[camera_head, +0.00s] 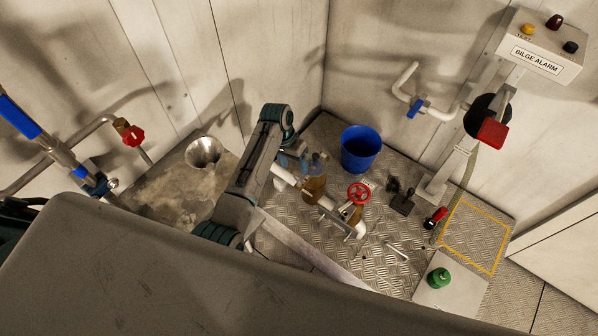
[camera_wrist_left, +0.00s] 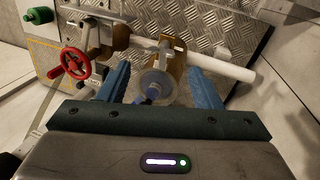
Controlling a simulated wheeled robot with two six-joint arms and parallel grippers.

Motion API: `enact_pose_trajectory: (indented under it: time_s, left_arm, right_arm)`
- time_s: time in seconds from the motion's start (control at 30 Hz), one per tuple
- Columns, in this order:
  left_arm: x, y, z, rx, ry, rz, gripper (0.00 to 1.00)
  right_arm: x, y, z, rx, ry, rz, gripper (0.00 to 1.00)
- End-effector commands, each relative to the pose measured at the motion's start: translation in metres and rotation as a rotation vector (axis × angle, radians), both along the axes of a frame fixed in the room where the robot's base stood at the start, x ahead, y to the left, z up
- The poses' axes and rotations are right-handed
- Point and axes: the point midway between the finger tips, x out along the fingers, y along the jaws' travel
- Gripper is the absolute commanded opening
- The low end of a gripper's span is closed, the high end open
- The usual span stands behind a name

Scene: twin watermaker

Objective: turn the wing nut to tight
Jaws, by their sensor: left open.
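A sea strainer with a clear round bowl (camera_wrist_left: 157,82) and a bronze body (camera_head: 314,188) sits in a white pipe run low over the floor plate. A small blue part, which looks like the wing nut (camera_wrist_left: 151,92), shows at the clear bowl in the left wrist view; its exact turn angle is hard to tell. My left gripper (camera_head: 294,160) reaches down at the strainer. In the left wrist view its blue fingers (camera_wrist_left: 158,84) are apart, one on each side of the bowl and blue part, with gaps showing. My right gripper is not in view.
A red handwheel valve (camera_head: 358,193) stands beside the strainer, with white pipe (camera_head: 284,176) alongside. A blue bucket (camera_head: 361,149) stands behind. The yellow-outlined floor area (camera_head: 470,237) is clear.

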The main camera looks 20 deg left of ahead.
Motion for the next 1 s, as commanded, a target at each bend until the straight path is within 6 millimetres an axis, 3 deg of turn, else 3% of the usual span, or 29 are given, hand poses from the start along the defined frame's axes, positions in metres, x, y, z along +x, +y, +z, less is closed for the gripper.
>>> enact_pose_trajectory:
  time_s: [0.2,0.4,0.6,0.87,1.0]
  left_arm:
    - [-0.003,-0.011,-0.042,-0.001,0.002,0.000,0.59]
    - [-0.004,-0.017,-0.071,0.001,0.000,0.000,0.59]
    - [-0.004,-0.020,-0.083,0.001,-0.004,0.001,0.59]
    - [-0.004,-0.020,-0.084,0.001,-0.004,0.001,0.59]
    - [-0.004,-0.020,-0.084,0.001,-0.004,0.001,0.31]
  right_arm:
    - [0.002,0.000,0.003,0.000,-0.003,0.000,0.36]
    - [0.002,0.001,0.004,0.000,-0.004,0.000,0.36]
    - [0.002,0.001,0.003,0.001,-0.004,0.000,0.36]
    - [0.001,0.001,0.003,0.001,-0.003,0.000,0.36]
    - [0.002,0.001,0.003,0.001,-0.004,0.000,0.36]
